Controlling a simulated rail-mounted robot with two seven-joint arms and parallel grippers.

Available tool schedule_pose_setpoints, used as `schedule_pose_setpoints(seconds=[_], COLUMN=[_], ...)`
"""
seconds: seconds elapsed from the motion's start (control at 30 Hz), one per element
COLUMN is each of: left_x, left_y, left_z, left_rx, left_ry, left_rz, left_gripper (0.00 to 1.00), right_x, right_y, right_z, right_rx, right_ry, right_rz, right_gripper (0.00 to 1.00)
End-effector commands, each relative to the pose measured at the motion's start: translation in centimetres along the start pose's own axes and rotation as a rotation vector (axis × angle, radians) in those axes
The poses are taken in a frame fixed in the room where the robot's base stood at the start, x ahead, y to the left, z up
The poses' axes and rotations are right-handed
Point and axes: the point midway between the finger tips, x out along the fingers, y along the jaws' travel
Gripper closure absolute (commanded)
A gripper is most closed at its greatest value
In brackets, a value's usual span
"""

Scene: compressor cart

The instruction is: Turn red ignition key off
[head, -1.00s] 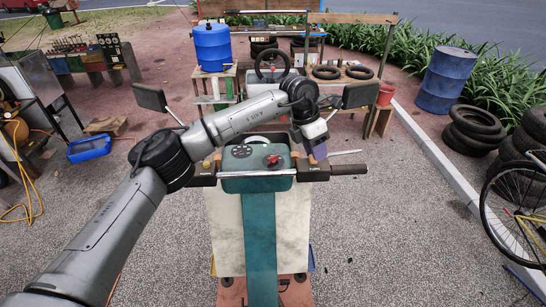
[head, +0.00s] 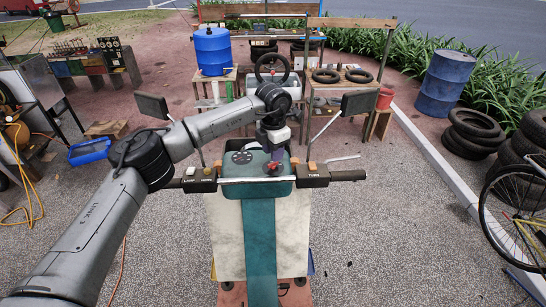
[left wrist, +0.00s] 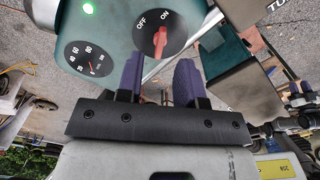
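The red ignition key (left wrist: 160,40) stands on a black round switch plate marked OFF and ON in the left wrist view. Its upper end points toward the ON mark. In the head view the key (head: 273,168) is on the right part of the teal console (head: 240,187). My left gripper (left wrist: 158,64) is open, its two purple fingers apart and the key just beyond the gap between their tips. In the head view my left gripper (head: 277,154) is right over the key and partly hides the switch. My right gripper is not in view.
A handlebar with a TURN box (head: 313,175) and a LAMP/HORN box (head: 200,180) flanks the console. Mirrors (head: 359,102) stand beyond it.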

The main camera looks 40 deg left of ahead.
Motion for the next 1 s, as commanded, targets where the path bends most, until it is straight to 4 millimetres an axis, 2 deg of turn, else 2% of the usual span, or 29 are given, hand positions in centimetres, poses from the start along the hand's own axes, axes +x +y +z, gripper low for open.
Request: schedule_pose_setpoints(seconds=[0.1,0.3,0.73,1.0], left_x=[1.5,3.1,3.8,3.7], left_y=[0.0,0.0,0.0,0.0], left_z=[-0.1,0.0,0.0,0.0], left_rx=[0.000,0.000,0.000,0.000], left_ry=[0.003,0.000,-0.001,-0.001], left_rz=[0.000,0.000,0.000,0.000], left_gripper=[0.66,0.66,0.66,0.92], right_x=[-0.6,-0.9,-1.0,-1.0], right_y=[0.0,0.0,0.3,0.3], right_z=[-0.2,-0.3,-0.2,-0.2], right_rx=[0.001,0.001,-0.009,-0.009], right_ry=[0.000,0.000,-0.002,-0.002], right_rz=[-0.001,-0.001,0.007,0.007], right_gripper=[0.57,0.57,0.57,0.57])
